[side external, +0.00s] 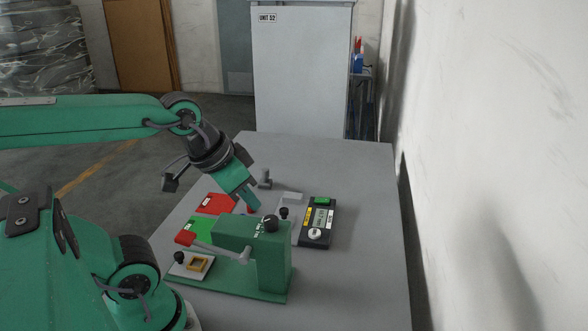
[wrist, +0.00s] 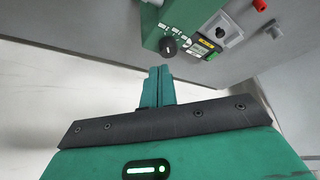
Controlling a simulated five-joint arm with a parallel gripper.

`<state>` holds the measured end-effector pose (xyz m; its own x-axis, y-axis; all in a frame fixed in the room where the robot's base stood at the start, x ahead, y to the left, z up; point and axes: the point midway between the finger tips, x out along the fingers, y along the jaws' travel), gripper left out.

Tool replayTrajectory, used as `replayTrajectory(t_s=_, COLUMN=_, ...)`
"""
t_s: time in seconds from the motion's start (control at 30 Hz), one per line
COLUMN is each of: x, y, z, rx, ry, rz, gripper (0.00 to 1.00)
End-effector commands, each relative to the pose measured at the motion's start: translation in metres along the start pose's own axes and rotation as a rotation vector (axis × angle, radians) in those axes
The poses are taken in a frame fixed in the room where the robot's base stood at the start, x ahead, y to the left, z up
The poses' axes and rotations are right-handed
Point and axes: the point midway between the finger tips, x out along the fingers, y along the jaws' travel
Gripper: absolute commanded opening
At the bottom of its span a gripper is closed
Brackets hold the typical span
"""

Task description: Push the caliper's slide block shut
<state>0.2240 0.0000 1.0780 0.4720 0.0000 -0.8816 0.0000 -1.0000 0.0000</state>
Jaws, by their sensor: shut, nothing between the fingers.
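I cannot pick out a caliper or its slide block with certainty in either view. My gripper (side external: 251,204) is shut and empty, pointing down just behind the top of a green stand (side external: 272,262) in the side external view. In the wrist view its two green fingers (wrist: 157,87) lie together, with the stand's black knob (wrist: 168,46) just beyond their tips. A pale plate (side external: 291,198) lies behind the stand, with a black knob (side external: 284,212) near it. A small grey fitting (side external: 265,179) stands farther back. The stand and my fingers hide part of the table between them.
A dark device (side external: 318,222) with a display, coloured buttons and a white dial lies right of the stand. Red (side external: 215,204) and green (side external: 200,227) panels lie left of my fingers. The far table (side external: 330,155) is clear.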

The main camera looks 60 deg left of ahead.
Motion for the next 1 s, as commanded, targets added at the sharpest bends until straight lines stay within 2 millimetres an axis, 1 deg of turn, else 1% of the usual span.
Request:
replayTrajectory(t_s=0.03, x=0.0, y=0.0, z=0.0, rx=0.0, ry=0.0, rz=0.0, gripper=0.04)
replayTrajectory(t_s=0.17, x=0.0, y=-0.001, z=-0.001, rx=-0.003, ry=-0.002, rz=-0.001, gripper=0.29)
replayTrajectory(t_s=0.2, x=0.001, y=-0.001, z=-0.002, rx=-0.005, ry=-0.005, rz=-0.002, gripper=0.37)
replayTrajectory(t_s=0.23, x=0.001, y=-0.002, z=-0.003, rx=-0.008, ry=-0.007, rz=-0.003, gripper=0.43)
replayTrajectory(t_s=0.27, x=0.001, y=-0.002, z=-0.004, rx=-0.011, ry=-0.011, rz=-0.005, gripper=0.46)
replayTrajectory(t_s=0.37, x=0.004, y=-0.005, z=-0.01, rx=-0.026, ry=-0.027, rz=-0.011, gripper=0.46)
replayTrajectory(t_s=0.57, x=0.014, y=-0.018, z=-0.031, rx=-0.078, ry=-0.081, rz=-0.03, gripper=0.46)
replayTrajectory(t_s=0.87, x=0.043, y=-0.047, z=-0.066, rx=-0.178, ry=-0.179, rz=-0.063, gripper=0.46)
replayTrajectory(t_s=1.0, x=0.061, y=-0.063, z=-0.079, rx=-0.226, ry=-0.225, rz=-0.076, gripper=0.46)
